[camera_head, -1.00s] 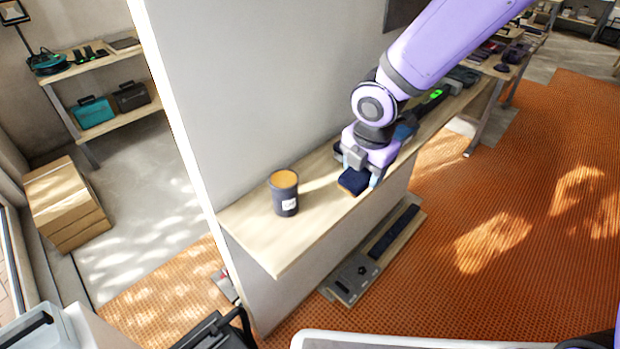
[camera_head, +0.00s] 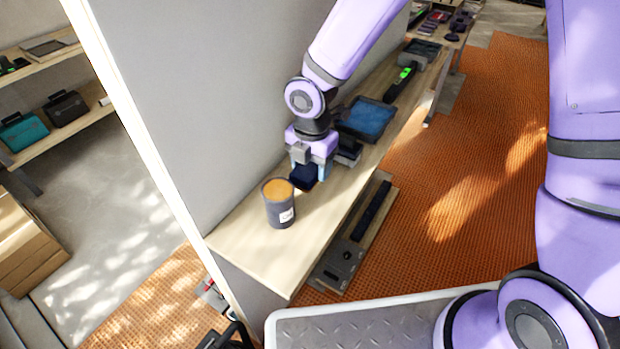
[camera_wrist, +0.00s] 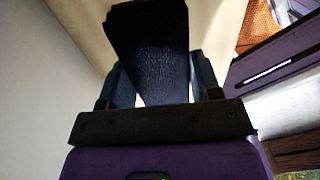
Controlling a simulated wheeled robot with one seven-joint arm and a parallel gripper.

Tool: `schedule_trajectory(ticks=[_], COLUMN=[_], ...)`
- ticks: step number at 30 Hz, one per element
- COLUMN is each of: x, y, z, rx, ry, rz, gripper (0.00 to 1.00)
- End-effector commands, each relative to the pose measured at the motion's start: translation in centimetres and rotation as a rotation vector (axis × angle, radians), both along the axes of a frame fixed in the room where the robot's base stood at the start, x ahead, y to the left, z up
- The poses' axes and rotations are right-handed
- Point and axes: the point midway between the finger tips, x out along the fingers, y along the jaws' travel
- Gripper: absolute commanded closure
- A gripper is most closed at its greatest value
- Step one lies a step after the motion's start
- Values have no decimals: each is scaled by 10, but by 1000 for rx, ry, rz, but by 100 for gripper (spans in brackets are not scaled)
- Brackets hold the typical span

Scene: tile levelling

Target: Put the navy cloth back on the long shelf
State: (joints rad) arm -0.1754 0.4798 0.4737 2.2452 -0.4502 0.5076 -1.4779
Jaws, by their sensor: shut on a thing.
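The navy cloth (camera_head: 305,175) is a small dark folded piece between the fingers of my gripper (camera_head: 311,172). In the wrist view the cloth (camera_wrist: 152,55) fills the space between the two fingers, and my gripper (camera_wrist: 158,90) is shut on it. The long shelf (camera_head: 262,242) is a pale wooden top along the grey wall. The gripper is over this shelf, just behind and right of the dark tub. I cannot tell whether the cloth touches the wood.
A dark tub with an orange top (camera_head: 279,207) stands close to the cloth. A blue tray (camera_head: 367,118) and a black tool with a green display (camera_head: 401,82) lie farther along the shelf. The shelf's near end is clear.

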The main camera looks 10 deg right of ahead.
Motion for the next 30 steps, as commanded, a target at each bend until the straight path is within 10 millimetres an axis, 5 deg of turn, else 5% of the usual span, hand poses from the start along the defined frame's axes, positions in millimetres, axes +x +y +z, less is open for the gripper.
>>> schedule_trajectory(ticks=[12, 19, 20, 23, 30], x=[0, 0, 0, 0, 0], y=[0, 0, 0, 0, 0], z=[-41, -45, -45, -45, -44], rx=[-1, 2, 2, 1, 1], ry=[1, -1, -1, -2, -2], rz=[1, 0, 0, 0, 0], gripper=[61, 61, 37, 17, 17])
